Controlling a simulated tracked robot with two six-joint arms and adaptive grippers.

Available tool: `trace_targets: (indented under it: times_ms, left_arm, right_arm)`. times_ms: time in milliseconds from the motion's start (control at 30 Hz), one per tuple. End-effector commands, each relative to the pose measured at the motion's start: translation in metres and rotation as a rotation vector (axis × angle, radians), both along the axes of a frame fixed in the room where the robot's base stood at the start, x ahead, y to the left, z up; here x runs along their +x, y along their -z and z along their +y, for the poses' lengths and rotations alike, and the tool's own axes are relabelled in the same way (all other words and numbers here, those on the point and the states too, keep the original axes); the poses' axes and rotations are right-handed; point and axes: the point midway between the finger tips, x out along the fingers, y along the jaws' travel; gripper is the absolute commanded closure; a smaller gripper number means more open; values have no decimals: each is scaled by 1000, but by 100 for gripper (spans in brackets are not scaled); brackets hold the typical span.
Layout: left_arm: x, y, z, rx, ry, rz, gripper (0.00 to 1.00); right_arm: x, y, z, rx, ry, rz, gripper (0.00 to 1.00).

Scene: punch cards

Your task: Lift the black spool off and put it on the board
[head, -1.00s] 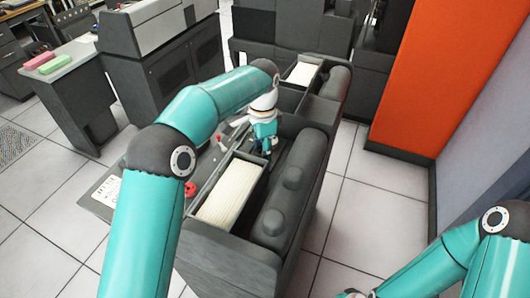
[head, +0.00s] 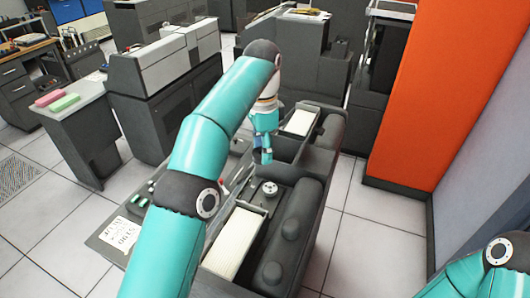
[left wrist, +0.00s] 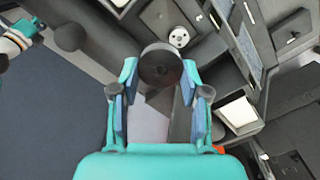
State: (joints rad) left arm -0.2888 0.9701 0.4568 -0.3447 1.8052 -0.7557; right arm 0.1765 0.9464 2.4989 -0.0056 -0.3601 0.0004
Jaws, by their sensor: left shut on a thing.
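My left gripper (head: 263,152) hangs above the dark grey machine, its fingers pointing down. In the head view the spool is mostly hidden by the gripper and cannot be made out clearly. Below it, a pale round hub (head: 270,188) stands bare on the machine top; it also shows in the left wrist view (left wrist: 179,38). I cannot tell which surface is the board.
An open card tray (head: 234,240) and dark rounded humps (head: 289,228) lie on the near machine top. A control panel with buttons and a white sign (head: 122,234) is at its left. Another card tray (head: 300,122) is behind. An orange panel (head: 420,90) stands at the right.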

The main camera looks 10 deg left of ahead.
Motion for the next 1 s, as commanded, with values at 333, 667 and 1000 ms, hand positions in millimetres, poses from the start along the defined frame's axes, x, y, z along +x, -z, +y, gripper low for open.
trace_targets:
  times_ms: [333, 667, 1000]
  left_arm:
    - [0, -19, 0, 0, -1, -1, 81]
    - [1, -33, 0, -1, 0, -3, 81]
    - [0, -38, 0, 0, 0, -1, 81]
  right_arm:
    - [0, -21, 0, 0, 0, 0, 52]
    - [0, -31, 0, 0, 0, 0, 52]
    - [0, -33, 0, 0, 0, 0, 52]
